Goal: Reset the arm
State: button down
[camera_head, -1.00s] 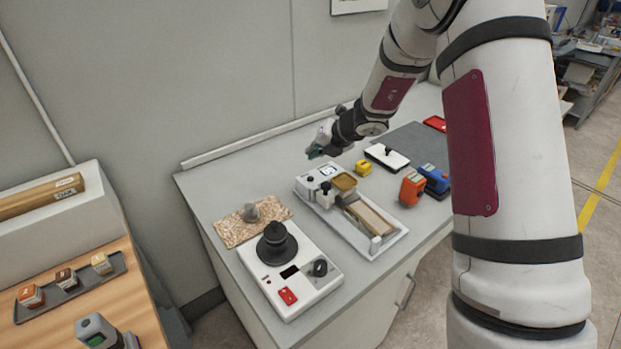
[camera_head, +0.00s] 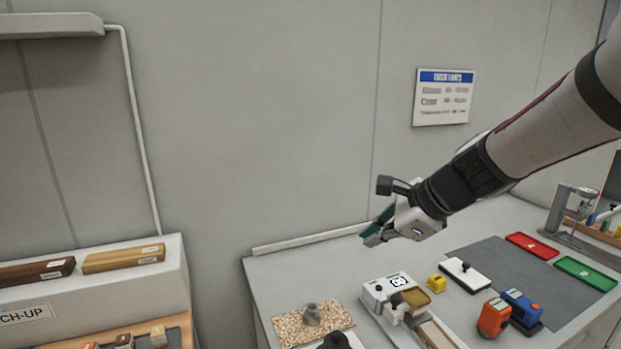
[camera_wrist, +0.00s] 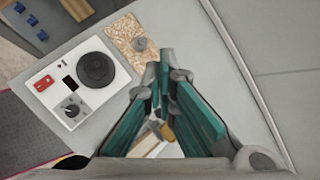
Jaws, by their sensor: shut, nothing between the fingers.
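My gripper (camera_head: 376,236) hangs in the air above the back of the grey bench (camera_head: 290,277), near the wall. Its teal fingers are shut with nothing between them. The fingers also show in the wrist view (camera_wrist: 163,85), pointing over the bench. My arm reaches in from the right of the head view. The roller coater (camera_head: 390,289) stands on the bench below the gripper, apart from it, and is cut off at the bottom edge.
A speckled mat (camera_head: 290,325) with a grey knob-like piece (camera_head: 312,314) lies at left. A white device with a black dial (camera_wrist: 95,70) is beside it. A yellow block (camera_head: 436,283), white plate (camera_head: 480,276), orange device (camera_head: 493,318), blue device (camera_head: 522,308), and red (camera_head: 533,246) and green trays (camera_head: 586,273) stand right.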

jog(key=s+d+r+n+h, duration=0.1)
jog(key=s+d+n+h, duration=0.1)
jog(key=s+n, duration=0.8)
jog(key=s+d+r+n+h, duration=0.2)
jog(key=s+d+n, duration=0.3)
jog(key=s+n, duration=0.5)
jog(key=s+h, duration=0.1)
jog(key=s, duration=0.3)
jog(key=shift+s+r+g+h, duration=0.15)
jog(key=shift+s+g+h, duration=0.15)
jog(key=shift+s, duration=0.05)
